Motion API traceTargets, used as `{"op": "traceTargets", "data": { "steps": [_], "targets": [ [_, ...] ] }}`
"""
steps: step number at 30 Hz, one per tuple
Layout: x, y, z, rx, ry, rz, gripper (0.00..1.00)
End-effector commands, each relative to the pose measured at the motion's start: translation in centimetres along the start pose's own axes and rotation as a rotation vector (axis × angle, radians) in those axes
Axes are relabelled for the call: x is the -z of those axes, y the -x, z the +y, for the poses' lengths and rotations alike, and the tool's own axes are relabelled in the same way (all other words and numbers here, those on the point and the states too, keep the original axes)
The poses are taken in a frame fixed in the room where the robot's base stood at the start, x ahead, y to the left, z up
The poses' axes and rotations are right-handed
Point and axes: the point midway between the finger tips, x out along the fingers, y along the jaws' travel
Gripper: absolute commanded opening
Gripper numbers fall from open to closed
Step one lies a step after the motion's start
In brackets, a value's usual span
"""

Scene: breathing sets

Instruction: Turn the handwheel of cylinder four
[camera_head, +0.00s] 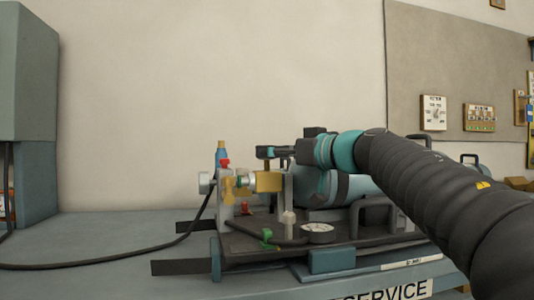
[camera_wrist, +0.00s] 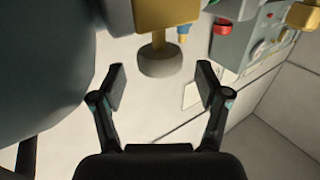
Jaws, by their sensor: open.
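In the wrist view a grey round handwheel (camera_wrist: 160,62) sits on the stem of a brass valve (camera_wrist: 168,15). It lies just ahead of my gripper (camera_wrist: 160,85), between the lines of the two fingers. The fingers are spread wide with nothing between them, and do not appear to touch the wheel. In the head view my gripper (camera_head: 272,152) is above the brass valve block (camera_head: 268,182) at the neck of a lying grey-blue cylinder (camera_head: 345,190). My arm hides part of that cylinder. No number four shows legibly on it.
The set rests on a dark board (camera_head: 265,245) on a grey-blue bench (camera_head: 100,228). A round gauge (camera_head: 318,230) lies in front of the cylinder. A black hose (camera_head: 150,255) crosses the left of the bench. A tall grey-blue cabinet (camera_head: 28,110) stands at the left.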

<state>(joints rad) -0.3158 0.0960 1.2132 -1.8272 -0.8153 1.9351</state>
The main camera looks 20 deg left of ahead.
Motion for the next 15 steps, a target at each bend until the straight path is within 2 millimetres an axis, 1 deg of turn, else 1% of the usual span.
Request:
{"op": "traceTargets", "data": {
  "steps": [1,6,10,15],
  "targets": [
    [-0.1,-0.9,-0.1,0.002,0.0,0.001,0.75],
    [0.0,-2.6,0.0,0.001,0.0,0.0,0.75],
    [0.0,-3.2,0.0,0.0,-0.001,0.001,0.75],
    [0.0,-3.3,0.0,-0.001,-0.001,0.001,0.75]
  ]
}}
